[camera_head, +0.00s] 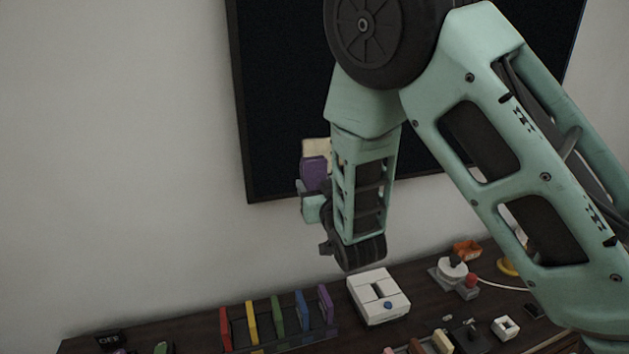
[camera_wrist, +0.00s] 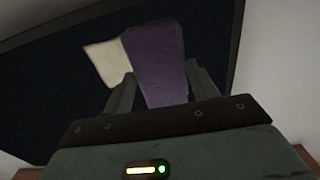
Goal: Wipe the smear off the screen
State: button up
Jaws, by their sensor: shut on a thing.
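The screen (camera_head: 285,90) is a large dark panel on the wall, partly hidden behind my arm. My gripper (camera_head: 313,185) is in front of its lower left part, shut on a purple block (camera_head: 314,171) with a cream part beyond it. In the wrist view, my gripper (camera_wrist: 158,95) has its fingers on both sides of the purple block (camera_wrist: 155,60). The cream part (camera_wrist: 109,62) shows against the dark screen (camera_wrist: 60,95) to the left of the block. I cannot tell whether it touches the screen. I see no smear on the visible part of the screen.
A dark table (camera_head: 200,335) runs below the screen. On it stand several coloured upright pieces (camera_head: 278,314), a white box with a slot (camera_head: 378,296), a grey device with a red knob (camera_head: 456,275) and small blocks. The wall at left is bare.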

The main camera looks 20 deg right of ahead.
jog(key=shift+w+p, duration=0.95)
jog(key=shift+w, duration=1.85)
jog(key=shift+w+b, duration=0.4)
jog(key=shift+w, duration=0.6)
jog(key=d+b, duration=0.3)
jog(key=d, duration=0.4)
jog(key=shift+b, duration=0.3)
